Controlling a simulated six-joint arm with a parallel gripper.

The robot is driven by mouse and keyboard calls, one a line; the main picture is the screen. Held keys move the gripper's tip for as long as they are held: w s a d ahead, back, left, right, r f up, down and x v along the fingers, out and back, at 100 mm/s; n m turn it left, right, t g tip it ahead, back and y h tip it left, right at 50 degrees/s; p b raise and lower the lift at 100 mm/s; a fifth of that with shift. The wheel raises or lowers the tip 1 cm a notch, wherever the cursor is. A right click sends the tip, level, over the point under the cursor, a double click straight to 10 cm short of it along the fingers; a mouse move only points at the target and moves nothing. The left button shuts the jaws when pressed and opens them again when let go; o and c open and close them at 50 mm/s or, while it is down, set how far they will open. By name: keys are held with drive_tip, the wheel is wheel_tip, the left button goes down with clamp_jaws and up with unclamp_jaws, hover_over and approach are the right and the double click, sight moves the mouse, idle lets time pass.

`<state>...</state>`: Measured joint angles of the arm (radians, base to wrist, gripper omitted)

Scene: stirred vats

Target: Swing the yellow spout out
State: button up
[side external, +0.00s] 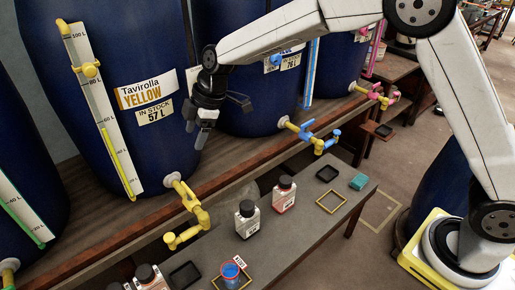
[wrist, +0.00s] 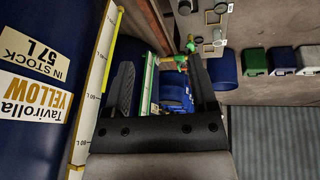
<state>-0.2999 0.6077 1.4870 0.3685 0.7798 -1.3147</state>
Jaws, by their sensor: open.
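The yellow spout (side external: 189,203) comes out low on the blue vat (side external: 150,70) labelled Tavirolla Yellow. Its pipe runs outward from the vat, and its end piece bends back to the left above the edge of the bench. My gripper (side external: 218,122) is open and empty, in front of the right part of this vat, above the spout and apart from it. In the wrist view, my gripper (wrist: 163,75) shows both fingers spread, with the vat's label (wrist: 35,90) at the left. I cannot make out the yellow spout in that view.
A low bench (side external: 290,220) in front holds a white-labelled bottle (side external: 247,219), a red-filled bottle (side external: 284,195), a blue cup (side external: 231,272), trays and a teal block (side external: 358,181). A blue-handled tap (side external: 305,131) stands on the neighbouring vat, right of the spout.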

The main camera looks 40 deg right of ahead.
drive_tip(key=w+a+f+n, duration=0.2)
drive_tip(key=a+n, duration=0.1)
drive_tip(key=a, duration=0.2)
approach(188, 232)
drive_tip(key=f, duration=0.2)
drive_tip(key=shift+w+a+y, duration=0.25)
drive_tip(key=shift+w+y, duration=0.05)
drive_tip(key=shift+f, duration=0.1)
drive_tip(key=shift+x, duration=3.8)
clamp_jaws()
